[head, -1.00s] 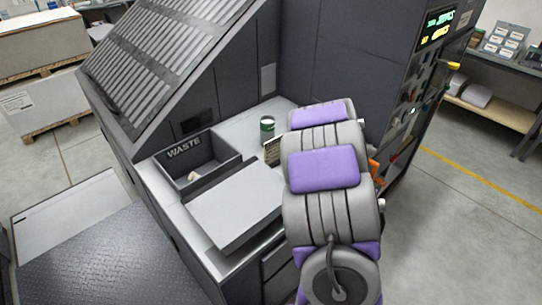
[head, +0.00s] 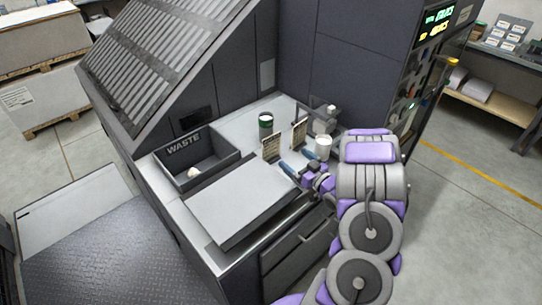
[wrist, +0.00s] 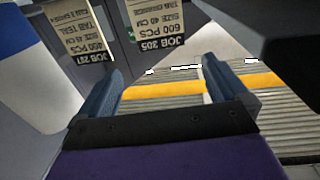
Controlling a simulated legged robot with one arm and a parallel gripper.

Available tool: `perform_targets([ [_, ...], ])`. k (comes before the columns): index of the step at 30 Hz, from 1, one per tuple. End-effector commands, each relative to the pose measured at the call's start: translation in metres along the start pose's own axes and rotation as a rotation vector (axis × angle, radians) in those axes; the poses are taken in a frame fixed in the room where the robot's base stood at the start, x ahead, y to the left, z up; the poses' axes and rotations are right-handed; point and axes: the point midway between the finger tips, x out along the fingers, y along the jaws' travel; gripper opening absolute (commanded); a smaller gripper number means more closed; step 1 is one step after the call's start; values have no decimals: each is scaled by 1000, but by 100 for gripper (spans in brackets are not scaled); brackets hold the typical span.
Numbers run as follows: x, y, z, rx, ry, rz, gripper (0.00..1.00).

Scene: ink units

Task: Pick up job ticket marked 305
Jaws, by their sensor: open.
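Two tan job tickets stand on the counter in the head view, one on the left (head: 272,147) and one on the right (head: 299,134). In the wrist view they appear upside down: the left ticket (wrist: 82,32) seems to read JOB 217, and the right ticket (wrist: 157,22) reads JOB 205 or 305, its first digit unclear. I cannot tell which is which in the head view. My gripper (head: 297,162) is open and empty, low over the counter just in front of the tickets. Its blue fingers (wrist: 163,70) are apart, touching neither ticket.
A white cup (head: 323,148) stands close to the gripper's right. A dark green can (head: 265,126) stands behind the left ticket. The WASTE bin (head: 215,175) and a flat grey panel (head: 245,205) lie to the left. A grey device (head: 326,117) stands behind the cup.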

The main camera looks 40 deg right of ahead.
Motion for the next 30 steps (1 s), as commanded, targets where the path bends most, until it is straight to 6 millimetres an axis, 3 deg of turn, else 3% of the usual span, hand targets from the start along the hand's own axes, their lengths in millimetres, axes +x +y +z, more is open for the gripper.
perform_targets([
  [9, 58, -4, 0, -5, -1, -1, 100],
  [17, 76, -3, -2, -5, 2, 0, 100],
  [24, 108, -3, -3, -3, 0, -2, 100],
  [30, 123, -2, -5, -4, 0, 1, 100],
])
